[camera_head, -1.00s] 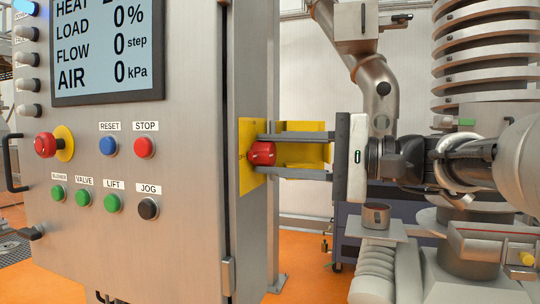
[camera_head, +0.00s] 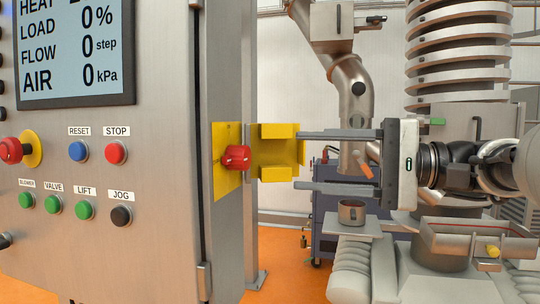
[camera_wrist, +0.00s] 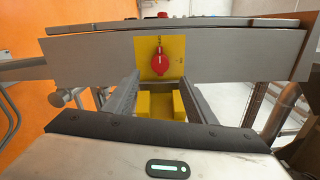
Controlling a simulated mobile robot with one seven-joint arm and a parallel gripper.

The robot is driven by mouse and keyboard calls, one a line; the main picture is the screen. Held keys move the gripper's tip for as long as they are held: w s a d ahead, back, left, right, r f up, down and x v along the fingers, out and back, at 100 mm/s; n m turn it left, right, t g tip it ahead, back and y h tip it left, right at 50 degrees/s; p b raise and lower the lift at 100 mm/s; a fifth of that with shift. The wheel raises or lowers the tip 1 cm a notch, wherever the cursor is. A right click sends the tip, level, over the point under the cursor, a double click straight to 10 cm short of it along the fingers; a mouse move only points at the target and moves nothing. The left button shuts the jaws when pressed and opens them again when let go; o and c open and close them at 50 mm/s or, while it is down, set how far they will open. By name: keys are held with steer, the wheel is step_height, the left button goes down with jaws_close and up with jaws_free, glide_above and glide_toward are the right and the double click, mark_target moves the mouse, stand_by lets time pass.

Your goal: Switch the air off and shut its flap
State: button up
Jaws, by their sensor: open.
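The red air knob (camera_head: 236,158) sits on a yellow plate (camera_head: 221,181) on the cabinet's side. The wrist view shows the knob (camera_wrist: 160,62) face-on, uncovered. The yellow flap (camera_head: 279,157) stands open, out from the plate, with a raised block at its top and bottom. In the wrist view the flap (camera_wrist: 160,106) lies low between my fingers. My gripper (camera_head: 297,160) is open and empty, right of the knob and apart from it. Its fingertips are near the flap's outer edge; contact cannot be told. The display (camera_head: 75,50) reads AIR 0 kPa.
The cabinet front has a red emergency button (camera_head: 12,150) and several small buttons, among them STOP (camera_head: 116,153) and JOG (camera_head: 121,216). A metal cup (camera_head: 351,213) stands below my gripper. Machine pipes and a spiral column (camera_head: 455,60) stand behind.

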steer(key=v, duration=0.6)
steer(key=shift+d+p, duration=0.35)
steer(key=shift+d, duration=0.05)
steer(key=shift+s, duration=0.1)
